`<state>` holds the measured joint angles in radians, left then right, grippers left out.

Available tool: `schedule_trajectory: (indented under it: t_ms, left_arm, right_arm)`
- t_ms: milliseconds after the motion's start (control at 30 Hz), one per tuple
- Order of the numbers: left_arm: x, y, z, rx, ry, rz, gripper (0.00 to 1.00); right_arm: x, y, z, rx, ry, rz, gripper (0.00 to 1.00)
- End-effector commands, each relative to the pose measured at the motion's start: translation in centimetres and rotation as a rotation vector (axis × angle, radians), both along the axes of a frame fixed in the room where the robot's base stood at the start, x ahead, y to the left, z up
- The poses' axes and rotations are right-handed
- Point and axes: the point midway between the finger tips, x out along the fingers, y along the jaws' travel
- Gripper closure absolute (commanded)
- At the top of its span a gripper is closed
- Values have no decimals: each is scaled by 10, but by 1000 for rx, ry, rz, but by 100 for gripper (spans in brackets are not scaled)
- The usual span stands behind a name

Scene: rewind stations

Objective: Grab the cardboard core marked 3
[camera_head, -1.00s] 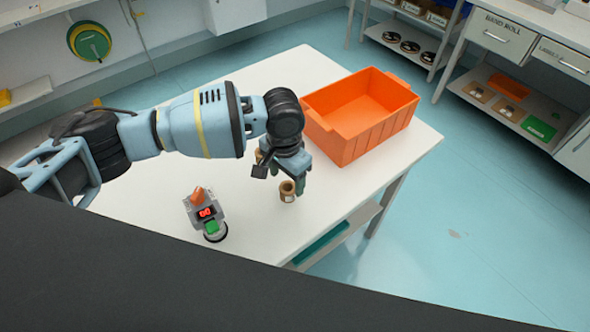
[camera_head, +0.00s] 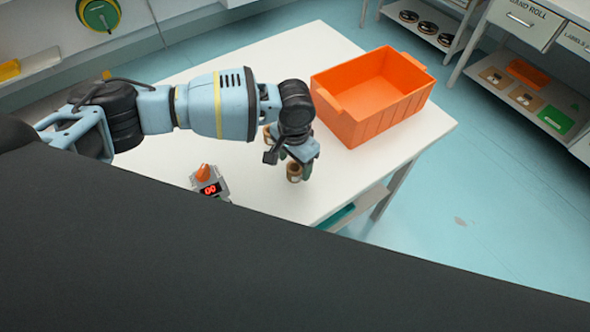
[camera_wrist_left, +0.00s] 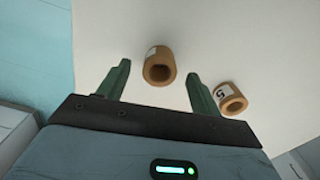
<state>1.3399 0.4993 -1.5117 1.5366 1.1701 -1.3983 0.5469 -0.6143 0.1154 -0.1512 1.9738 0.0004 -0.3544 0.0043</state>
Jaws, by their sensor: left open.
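My left gripper (camera_head: 302,165) is open over the white table. In the left wrist view its two green fingers (camera_wrist_left: 158,86) stand apart, with a brown cardboard core (camera_wrist_left: 160,68) just ahead in the gap between them. That core has a white label on its side, too oblique to read. A second core (camera_wrist_left: 230,100) sits outside the right finger, and its label seems to read 5. In the head view one core (camera_head: 294,172) stands close by the gripper's fingers, and another core (camera_head: 267,132) is partly hidden behind the gripper. No mark 3 is readable. My right gripper is not seen.
An orange bin (camera_head: 370,125) stands on the table (camera_head: 345,180) just right of the gripper. A grey device with a red display (camera_head: 209,190) sits at the front left. Shelves and drawers (camera_head: 522,22) stand across the floor at the right.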

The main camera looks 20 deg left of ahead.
Motion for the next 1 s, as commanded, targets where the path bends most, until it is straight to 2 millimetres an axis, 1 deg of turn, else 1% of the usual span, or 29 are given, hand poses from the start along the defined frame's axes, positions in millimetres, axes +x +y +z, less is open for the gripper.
schedule_trajectory:
  t_ms: [33, 100, 200, 467, 500, 833, 867, 1000]
  left_arm:
    - [0, 0, -9, 1, 3, -1, 35]
    - [0, 0, -18, 1, 3, 0, 35]
    - [0, 0, -27, 0, 2, 0, 35]
    - [0, 0, -29, -1, 0, 0, 35]
    - [0, 0, -29, -1, 0, 0, 37]
    - [0, 0, -29, -1, 0, 0, 80]
    - [0, 0, -28, -1, 0, 0, 83]
    - [0, 0, -28, -1, 0, 0, 83]
  right_arm:
    - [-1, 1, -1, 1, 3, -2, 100]
    - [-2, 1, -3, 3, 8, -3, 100]
    - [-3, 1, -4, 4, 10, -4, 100]
    - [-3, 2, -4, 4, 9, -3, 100]
    - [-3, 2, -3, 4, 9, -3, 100]
    - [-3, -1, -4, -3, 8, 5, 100]
    - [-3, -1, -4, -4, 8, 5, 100]
    - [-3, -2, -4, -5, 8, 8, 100]
